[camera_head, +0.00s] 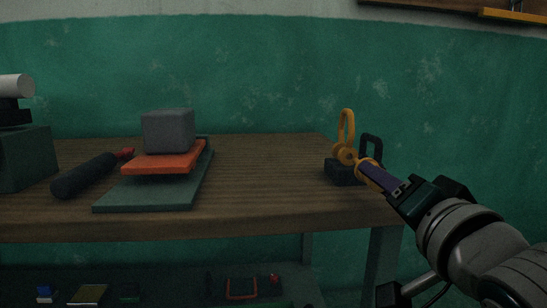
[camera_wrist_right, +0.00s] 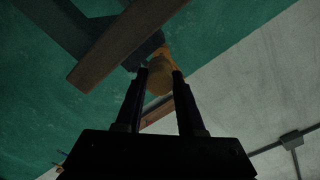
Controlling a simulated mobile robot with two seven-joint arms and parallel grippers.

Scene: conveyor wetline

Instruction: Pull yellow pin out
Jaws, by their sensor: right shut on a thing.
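The yellow pin (camera_head: 346,128) stands at the right end of the workbench, its ring upright at the top. It also shows between the fingertips in the right wrist view (camera_wrist_right: 160,82). A black block with a loop handle (camera_head: 340,172) sits at the pin's foot; how deep the pin sits in it is hidden. My right gripper (camera_head: 370,170) comes in from the right and is shut on the yellow pin; its fingertips (camera_wrist_right: 160,72) lie on either side of it. My left gripper is not in view.
On the wooden bench (camera_head: 262,185), a grey block (camera_head: 169,131) rests on an orange plate (camera_head: 163,162) over a green board (camera_head: 148,193). A black-handled tool (camera_head: 86,176) lies to the left. The bench between board and pin is clear. A lower shelf holds small items.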

